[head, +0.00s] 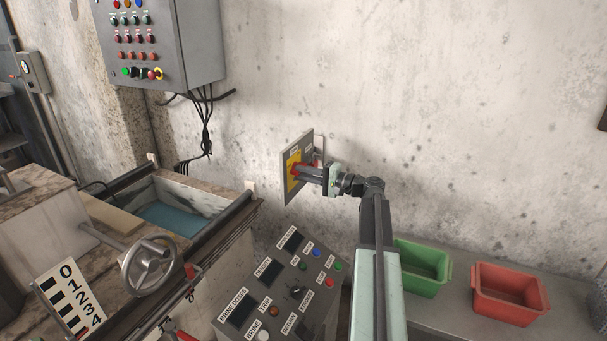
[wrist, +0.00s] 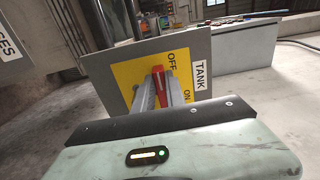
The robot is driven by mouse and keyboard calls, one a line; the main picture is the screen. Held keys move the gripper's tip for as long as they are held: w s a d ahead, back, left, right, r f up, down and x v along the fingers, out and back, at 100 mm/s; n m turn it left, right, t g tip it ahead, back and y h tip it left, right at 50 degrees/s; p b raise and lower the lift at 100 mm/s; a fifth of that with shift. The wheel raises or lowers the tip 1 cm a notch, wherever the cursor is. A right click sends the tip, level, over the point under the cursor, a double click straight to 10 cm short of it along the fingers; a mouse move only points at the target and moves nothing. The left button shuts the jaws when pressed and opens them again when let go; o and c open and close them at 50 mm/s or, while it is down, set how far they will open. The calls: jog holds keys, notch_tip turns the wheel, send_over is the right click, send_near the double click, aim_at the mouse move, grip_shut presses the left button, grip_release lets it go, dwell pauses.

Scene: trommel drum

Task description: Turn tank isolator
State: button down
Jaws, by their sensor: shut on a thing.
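In the wrist view the plate bears a TANK label (wrist: 199,77), with OFF at the top of the yellow face and ON at the lower right. My gripper (head: 299,171) reaches the isolator from the right in the head view. In the wrist view its fingers (wrist: 160,92) are on both sides of the red handle, shut on it. The handle points up, near OFF. The gripper body hides the lower part of the isolator.
A grey control cabinet (head: 160,42) with dangling cables hangs at upper left. Below are a tank with blue water (head: 172,220), a handwheel (head: 151,265) and a sloped button console (head: 280,290). A green bin (head: 422,268) and a red bin (head: 510,292) stand at lower right.

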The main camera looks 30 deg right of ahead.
jog(key=c, duration=1.4)
grip_release()
jog(key=v, duration=0.8)
